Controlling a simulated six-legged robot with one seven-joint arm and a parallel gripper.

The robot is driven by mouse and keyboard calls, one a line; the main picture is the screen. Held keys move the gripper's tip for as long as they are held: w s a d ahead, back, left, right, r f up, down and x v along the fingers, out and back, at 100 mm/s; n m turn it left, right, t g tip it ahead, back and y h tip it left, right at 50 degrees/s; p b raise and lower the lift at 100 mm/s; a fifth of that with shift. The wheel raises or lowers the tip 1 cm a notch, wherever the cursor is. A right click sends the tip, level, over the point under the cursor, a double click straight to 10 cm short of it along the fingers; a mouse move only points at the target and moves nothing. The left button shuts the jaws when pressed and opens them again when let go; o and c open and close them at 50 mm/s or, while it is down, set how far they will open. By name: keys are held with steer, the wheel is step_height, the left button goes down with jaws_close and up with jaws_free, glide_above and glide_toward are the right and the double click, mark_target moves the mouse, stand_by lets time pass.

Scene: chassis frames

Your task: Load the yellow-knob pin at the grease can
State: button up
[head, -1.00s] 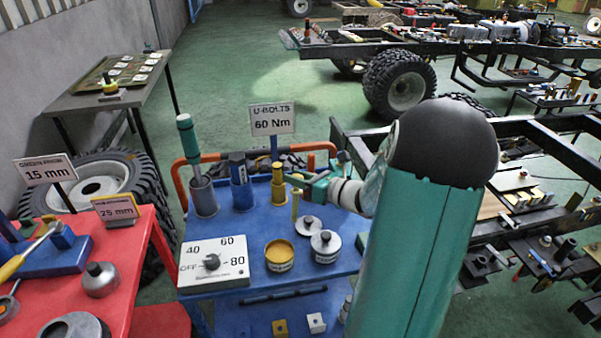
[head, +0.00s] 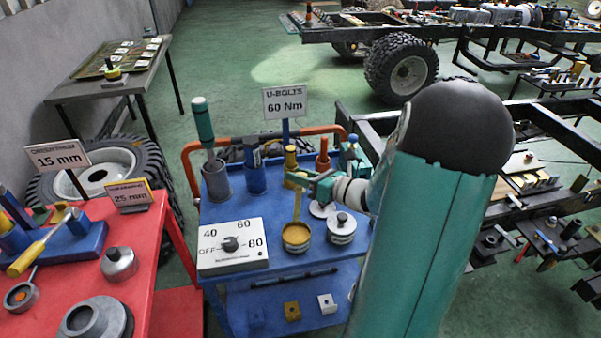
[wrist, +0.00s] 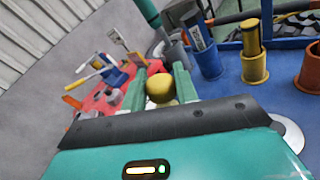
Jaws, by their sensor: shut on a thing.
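My gripper (head: 301,181) is shut on the yellow-knob pin (head: 297,205), which hangs upright below the fingers over the blue cart. In the wrist view the round yellow knob (wrist: 160,88) sits between my two teal fingers. The grease can (head: 296,234), a small open tin with yellow-brown grease, stands on the cart directly below the pin. The pin's lower end lines up with the can's far rim; I cannot tell whether it is inside or just above. The can is not seen in the wrist view.
Blue (head: 255,176), yellow (head: 290,163) and orange (head: 323,160) holders stand behind, with a grey cup (head: 216,181) holding a teal-handled tool. A lidded tin (head: 341,230) stands right of the can. A dial box (head: 232,246) is at left. A red table (head: 150,235) stands further left.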

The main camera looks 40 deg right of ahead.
mark_target(301, 193)
steer(key=shift+w+f, duration=0.15)
steer(key=shift+f, duration=2.6)
steer(key=shift+f, duration=0.6)
steer(key=shift+r, duration=0.1)
steer(key=shift+r, duration=3.45)
steer(key=shift+d, duration=0.1)
